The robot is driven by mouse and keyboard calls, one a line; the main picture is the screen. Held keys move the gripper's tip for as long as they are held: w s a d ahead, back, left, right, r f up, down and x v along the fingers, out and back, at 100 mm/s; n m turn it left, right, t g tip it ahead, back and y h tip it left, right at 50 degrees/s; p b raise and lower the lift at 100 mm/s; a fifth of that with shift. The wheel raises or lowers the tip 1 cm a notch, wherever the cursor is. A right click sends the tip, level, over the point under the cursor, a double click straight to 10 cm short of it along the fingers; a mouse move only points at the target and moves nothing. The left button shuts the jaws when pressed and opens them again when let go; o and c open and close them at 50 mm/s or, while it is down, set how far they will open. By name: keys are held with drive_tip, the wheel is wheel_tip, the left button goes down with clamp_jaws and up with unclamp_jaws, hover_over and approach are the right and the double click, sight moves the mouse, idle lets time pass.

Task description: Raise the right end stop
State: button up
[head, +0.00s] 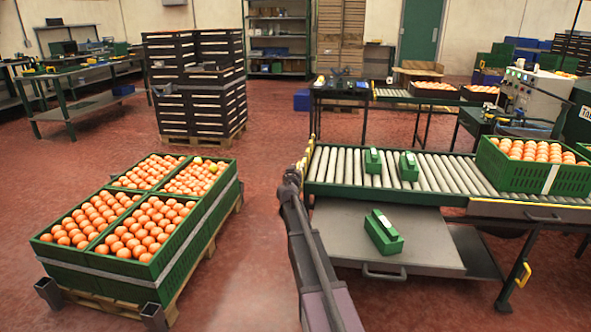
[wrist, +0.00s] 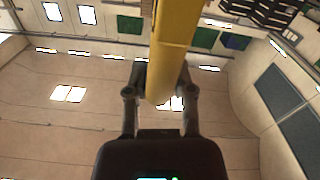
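A narrow yellow bar (head: 309,153) stands at the left end of the roller conveyor (head: 440,175), rising slightly above its rollers. I cannot tell from its look whether it is the right end stop. My gripper (head: 294,176) is beside this bar, at its left in the head view. In the wrist view, a yellow bar (wrist: 172,50) runs down from the top between the fingers of my gripper (wrist: 161,80). The bar hides part of the fingertips, so I cannot tell whether they press on it. Another yellow handle (head: 522,274) shows low on a right-hand leg.
Two green-and-white blocks (head: 409,166) sit on the rollers, and another (head: 383,232) lies on the grey shelf below. A green crate of oranges (head: 530,178) stands on the conveyor's right. Several filled crates (head: 205,240) stand on a pallet at left. Red floor between is clear.

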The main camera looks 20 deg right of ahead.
drive_tip(key=shift+o, duration=0.9)
drive_tip(key=shift+s, duration=0.1)
drive_tip(key=v, duration=1.2)
